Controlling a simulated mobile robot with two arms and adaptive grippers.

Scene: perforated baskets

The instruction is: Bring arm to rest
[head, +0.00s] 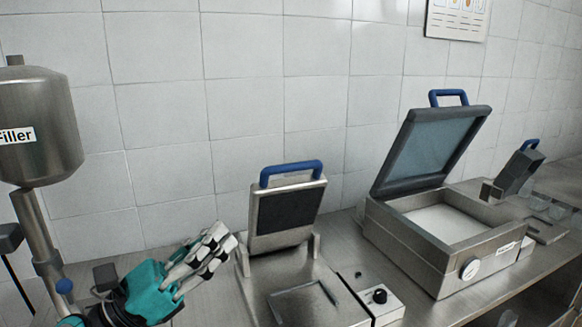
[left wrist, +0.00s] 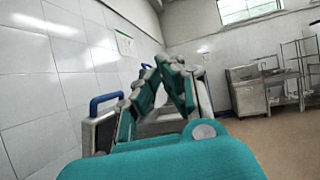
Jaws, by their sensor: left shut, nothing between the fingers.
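My left gripper (head: 212,246) is teal with grey and black fingers. It comes in at the lower left of the head view, above the steel counter and left of the small press with a raised lid (head: 287,210). Its fingers are together with nothing between them. In the left wrist view the left gripper (left wrist: 172,62) fills the middle, its fingers meeting at the tips. The blue handle of a machine lid (left wrist: 104,101) shows behind it on the left. My right gripper is in neither view.
A steel filler (head: 45,125) stands at the far left. A larger machine with an open lid (head: 440,240) stands on the right of the counter (head: 215,300). A tiled wall (head: 250,90) closes the back. In the left wrist view, open floor (left wrist: 280,135) and a steel unit (left wrist: 248,92) show on the right.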

